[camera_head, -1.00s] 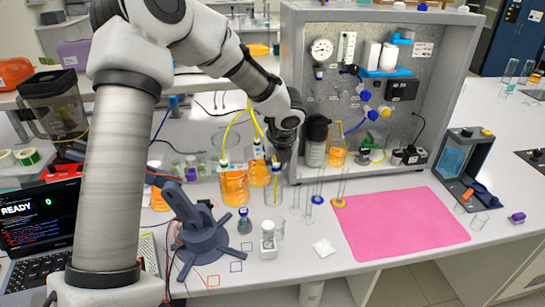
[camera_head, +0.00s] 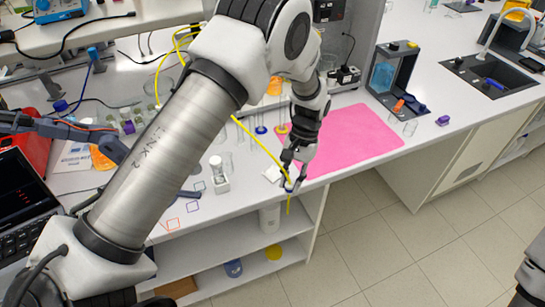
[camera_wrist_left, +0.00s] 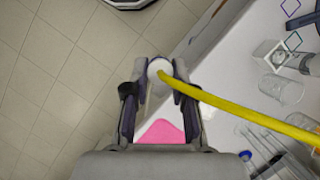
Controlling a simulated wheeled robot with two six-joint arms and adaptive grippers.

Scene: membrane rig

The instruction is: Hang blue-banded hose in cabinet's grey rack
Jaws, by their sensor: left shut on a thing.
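My left gripper (camera_head: 291,180) is shut on a yellow hose (camera_head: 257,141), close to the hose's end. A blue band shows at the fingers, and a short yellow tip hangs below them, beyond the table's front edge. The hose runs up and left behind my arm. In the left wrist view, the gripper (camera_wrist_left: 159,95) has a round white piece between its fingers, and the yellow hose (camera_wrist_left: 240,108) leads off to the right. The cabinet (camera_head: 366,38) shows only its lower part at the top; its grey rack cannot be made out.
A pink mat (camera_head: 345,140) lies clear on the white table. Glass tubes stand left of it, near a small white-capped bottle (camera_head: 218,173). A grey frame with a blue pane (camera_head: 384,74) stands at right. An open shelf (camera_head: 200,262) lies below the table edge.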

